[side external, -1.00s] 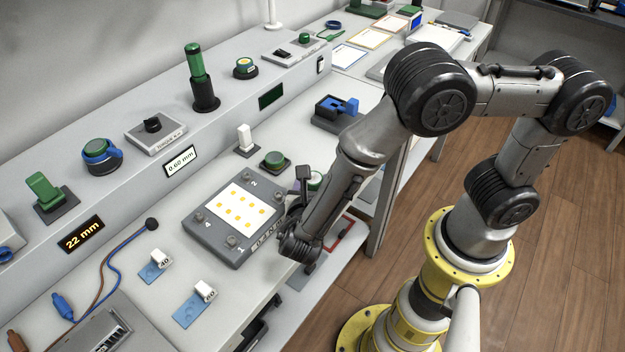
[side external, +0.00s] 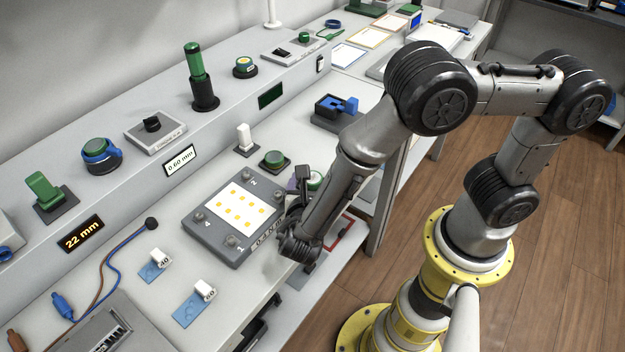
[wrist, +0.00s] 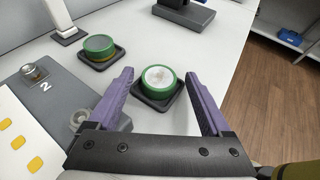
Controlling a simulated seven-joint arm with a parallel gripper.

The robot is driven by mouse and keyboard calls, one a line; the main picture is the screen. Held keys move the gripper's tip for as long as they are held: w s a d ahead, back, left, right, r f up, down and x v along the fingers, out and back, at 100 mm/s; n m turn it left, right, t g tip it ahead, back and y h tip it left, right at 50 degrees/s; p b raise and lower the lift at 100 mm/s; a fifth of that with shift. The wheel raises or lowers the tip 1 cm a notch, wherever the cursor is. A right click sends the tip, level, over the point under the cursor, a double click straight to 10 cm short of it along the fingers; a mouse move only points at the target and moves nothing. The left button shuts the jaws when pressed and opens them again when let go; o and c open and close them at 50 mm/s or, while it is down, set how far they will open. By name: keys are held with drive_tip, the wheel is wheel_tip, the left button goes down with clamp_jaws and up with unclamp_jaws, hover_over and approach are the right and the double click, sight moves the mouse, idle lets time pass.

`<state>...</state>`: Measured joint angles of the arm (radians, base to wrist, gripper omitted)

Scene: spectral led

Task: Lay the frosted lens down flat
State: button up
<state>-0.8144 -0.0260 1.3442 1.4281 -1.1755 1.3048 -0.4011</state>
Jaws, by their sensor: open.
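A round piece with a green ring and a cloudy whitish face (wrist: 159,78), which looks like the frosted lens, sits face up in a dark square holder (wrist: 150,101) in the wrist view. In the side external view its green edge (side external: 316,181) shows beside my gripper, partly covered. My gripper (wrist: 160,73) is open, with one purple finger on each side of the piece in the wrist view. Nothing is held between the fingers. I cannot tell how high the fingers are above the holder.
A second green-ringed piece (wrist: 99,44) sits in its own dark holder, also seen in the side external view (side external: 273,158). A grey board (side external: 240,248) with a white panel and yellow squares is close by. A white upright block (side external: 244,136) stands behind. The bench's front edge is near.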

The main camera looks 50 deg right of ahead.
drive_tip(key=v, duration=1.1)
drive_tip(key=shift+s+a+r, duration=0.15)
drive_tip(key=shift+a, duration=0.2)
drive_tip(key=s+d+r+m+y, duration=0.5)
drive_tip(key=d+r+m, duration=0.2)
drive_tip(key=m, duration=0.5)
drive_tip(key=s+d+r+m+g+y, duration=0.1)
drive_tip(key=s+d+r+m+y, duration=0.4)
drive_tip(key=d+r+m, duration=0.3)
drive_tip(key=r+m+y, duration=0.1)
drive_tip(key=m, duration=0.3)
drive_tip(key=shift+s+r, duration=0.25)
drive_tip(key=shift+s, duration=0.05)
